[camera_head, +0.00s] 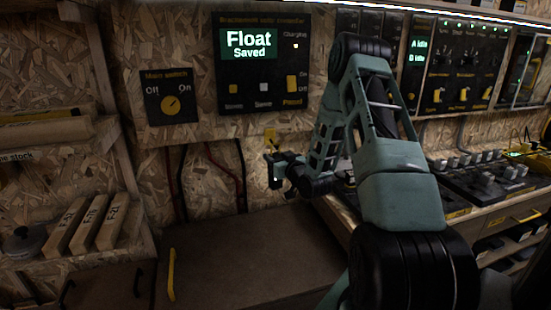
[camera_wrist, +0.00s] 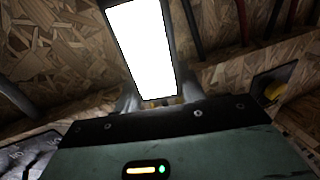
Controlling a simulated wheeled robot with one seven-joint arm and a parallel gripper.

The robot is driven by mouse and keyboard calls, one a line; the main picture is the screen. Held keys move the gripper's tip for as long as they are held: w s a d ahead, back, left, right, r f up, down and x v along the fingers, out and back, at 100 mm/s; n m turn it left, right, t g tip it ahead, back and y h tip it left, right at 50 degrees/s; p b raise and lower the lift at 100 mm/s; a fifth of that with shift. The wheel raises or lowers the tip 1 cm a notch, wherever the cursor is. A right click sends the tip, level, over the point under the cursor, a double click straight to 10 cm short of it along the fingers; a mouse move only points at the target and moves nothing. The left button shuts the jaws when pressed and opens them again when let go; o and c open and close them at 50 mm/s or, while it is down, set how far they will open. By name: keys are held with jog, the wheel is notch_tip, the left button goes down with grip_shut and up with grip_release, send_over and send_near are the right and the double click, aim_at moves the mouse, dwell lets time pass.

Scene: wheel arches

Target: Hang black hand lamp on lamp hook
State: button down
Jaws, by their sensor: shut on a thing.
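The black hand lamp (camera_head: 275,174) is in my gripper, in front of the wooden wall in the head view. In the wrist view its lit face is a bright white panel (camera_wrist: 140,48) reaching up and away from the fingers. My gripper (camera_wrist: 158,103) is shut on the lamp's near end; in the head view my gripper (camera_head: 285,160) is small and dark. A small yellow piece on the wall (camera_head: 270,134), which looks like the lamp hook, is just above the lamp. Whether they touch cannot be told.
A main switch panel (camera_head: 171,95) and a solar controller panel (camera_head: 262,62) are on the wall. Red and black cables (camera_head: 240,170) hang left of the lamp. A brown worktop (camera_head: 235,250) below is mostly bare. A bench with controls (camera_head: 490,178) stands at right.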

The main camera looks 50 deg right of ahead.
jog(key=c, duration=0.8)
grip_release()
jog(key=shift+o, duration=0.2)
jog(key=shift+f, duration=0.1)
jog(key=shift+s, duration=0.1)
jog(key=p+v, duration=0.3)
jog(key=v, duration=1.4)
jog(key=shift+s, duration=0.15)
